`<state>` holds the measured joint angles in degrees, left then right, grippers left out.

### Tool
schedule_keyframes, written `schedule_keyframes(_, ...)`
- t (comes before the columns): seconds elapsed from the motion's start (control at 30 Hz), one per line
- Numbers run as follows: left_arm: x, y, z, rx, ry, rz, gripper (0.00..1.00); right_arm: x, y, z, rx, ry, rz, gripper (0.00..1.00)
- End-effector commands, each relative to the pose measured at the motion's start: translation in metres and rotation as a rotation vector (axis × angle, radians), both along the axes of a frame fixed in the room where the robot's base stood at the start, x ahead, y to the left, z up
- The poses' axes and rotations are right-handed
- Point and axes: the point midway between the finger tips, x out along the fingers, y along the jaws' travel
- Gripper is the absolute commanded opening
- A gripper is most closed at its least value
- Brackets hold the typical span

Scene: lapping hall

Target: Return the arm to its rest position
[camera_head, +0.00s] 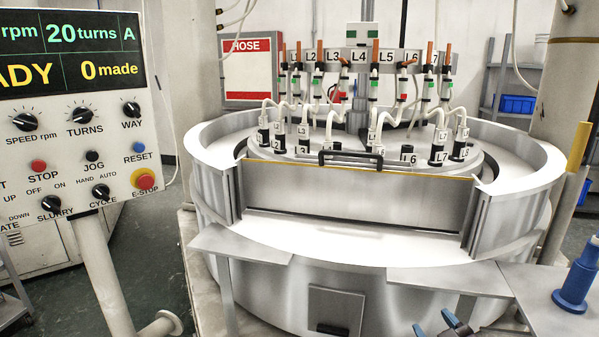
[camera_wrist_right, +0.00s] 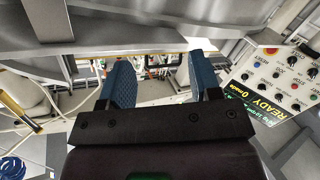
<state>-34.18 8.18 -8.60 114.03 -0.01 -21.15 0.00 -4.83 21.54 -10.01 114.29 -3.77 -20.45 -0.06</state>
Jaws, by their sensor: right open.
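My right gripper (camera_head: 438,325) shows only as two blue-grey fingertips at the bottom edge of the head view, in front of the round lapping machine (camera_head: 350,270). In the right wrist view the same right gripper (camera_wrist_right: 162,78) has its two blue fingers wide apart, with nothing between them. It is open and empty, and I see no contact with the machine. The rest of my right arm is out of the head view. My left gripper is in neither view.
A control panel (camera_head: 75,150) on a post stands at the left, reading 20 turns and 0 made. A grey table (camera_head: 560,312) at the right holds a blue object (camera_head: 577,282). A yellow-topped post (camera_head: 577,147) stands right.

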Motion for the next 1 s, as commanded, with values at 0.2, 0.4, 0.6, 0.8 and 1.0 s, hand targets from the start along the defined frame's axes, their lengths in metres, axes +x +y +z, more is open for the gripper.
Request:
schedule_keyframes(0.2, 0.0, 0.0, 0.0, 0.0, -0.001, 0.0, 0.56, -0.079, -0.003, -0.098, 0.179, 0.23, -0.097, 0.58)
schedule_keyframes(0.4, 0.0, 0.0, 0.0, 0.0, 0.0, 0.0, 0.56, -0.154, -0.004, -0.158, 0.256, 0.382, -0.194, 0.58)
schedule_keyframes(0.6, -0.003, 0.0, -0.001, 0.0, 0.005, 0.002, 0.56, -0.202, -0.006, -0.187, 0.281, 0.469, -0.244, 0.58)
schedule_keyframes(0.8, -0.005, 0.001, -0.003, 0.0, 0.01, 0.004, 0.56, -0.212, -0.008, -0.193, 0.279, 0.488, -0.253, 0.58)
schedule_keyframes(1.0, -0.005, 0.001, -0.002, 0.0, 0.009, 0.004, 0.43, -0.212, -0.008, -0.193, 0.278, 0.487, -0.253, 0.44)
